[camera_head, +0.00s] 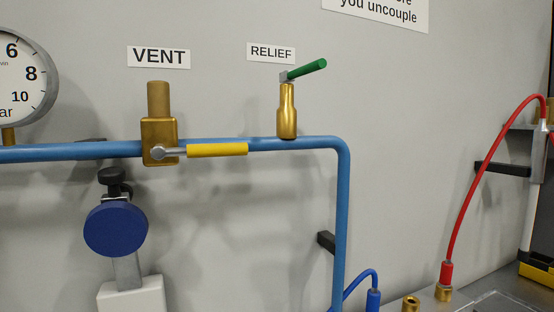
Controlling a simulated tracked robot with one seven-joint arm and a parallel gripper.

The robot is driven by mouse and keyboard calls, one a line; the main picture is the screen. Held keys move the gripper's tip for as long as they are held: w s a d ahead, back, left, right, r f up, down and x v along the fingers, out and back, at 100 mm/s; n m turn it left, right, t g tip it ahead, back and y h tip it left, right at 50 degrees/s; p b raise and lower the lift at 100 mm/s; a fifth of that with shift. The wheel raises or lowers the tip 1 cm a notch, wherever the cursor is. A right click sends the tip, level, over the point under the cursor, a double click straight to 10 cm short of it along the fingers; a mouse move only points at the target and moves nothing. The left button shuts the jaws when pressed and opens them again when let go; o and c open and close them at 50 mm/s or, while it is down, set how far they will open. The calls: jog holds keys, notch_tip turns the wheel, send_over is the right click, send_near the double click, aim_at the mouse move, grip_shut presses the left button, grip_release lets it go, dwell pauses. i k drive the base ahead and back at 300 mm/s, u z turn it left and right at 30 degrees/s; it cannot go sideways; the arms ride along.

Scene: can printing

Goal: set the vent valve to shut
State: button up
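The vent valve (159,140) is a brass block on the horizontal blue pipe, below a VENT label (159,57). A tan cylinder (158,98) stands on top of it. Its yellow lever (217,150) points right from a grey pivot at the front of the block, lying level and in line with the pipe. No gripper fingers show in this view.
A brass relief valve (287,110) with a green lever (306,69) stands right of the vent valve. A pressure gauge (22,75) is at the left. A blue disc (115,229) with a black knob is below the pipe. A red hose (480,190) arches at the right.

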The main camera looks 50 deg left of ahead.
aim_at(192, 151)
jog(key=k, duration=0.5)
jog(key=z, duration=0.3)
jog(key=i, duration=0.2)
jog(key=u, duration=3.1)
jog(key=k, duration=0.4)
jog(key=z, duration=0.35)
jog(key=i, duration=0.4)
jog(key=z, duration=0.05)
